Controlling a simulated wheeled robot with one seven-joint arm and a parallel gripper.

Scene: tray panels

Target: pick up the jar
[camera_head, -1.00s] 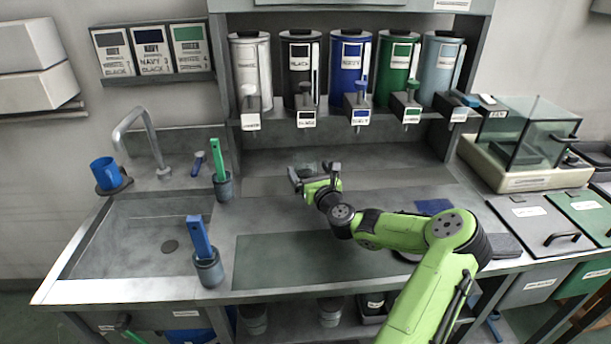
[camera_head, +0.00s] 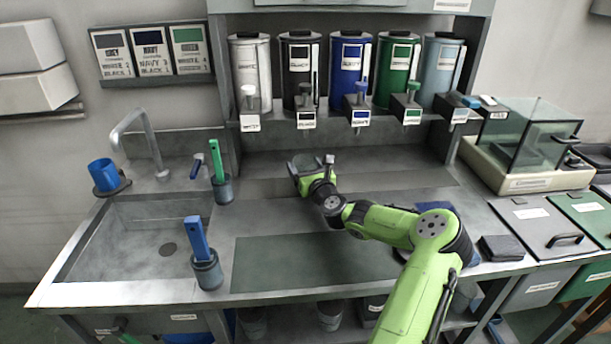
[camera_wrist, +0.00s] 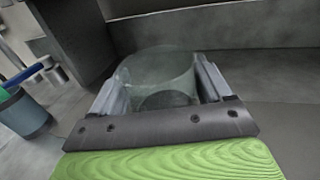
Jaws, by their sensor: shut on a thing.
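The jar is a clear glass vessel, seen in the wrist view (camera_wrist: 158,75) between the two fingers of my gripper (camera_wrist: 162,88). The fingers sit on either side of it, and it appears slightly tilted in that view. In the head view my gripper (camera_head: 305,165) is over the back of the counter, below the white and black dispensers. The jar shows there only as a faint, dark-rimmed shape, partly hidden by my gripper. I cannot tell whether the jar touches the counter.
Several dispensers, including a blue one (camera_head: 350,75), hang above the back counter. A blue-handled tool stands in a cup (camera_head: 208,270) at front left, and a green-handled one in a cup (camera_head: 222,188) behind it. A glass-sided case (camera_head: 530,135) is at right.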

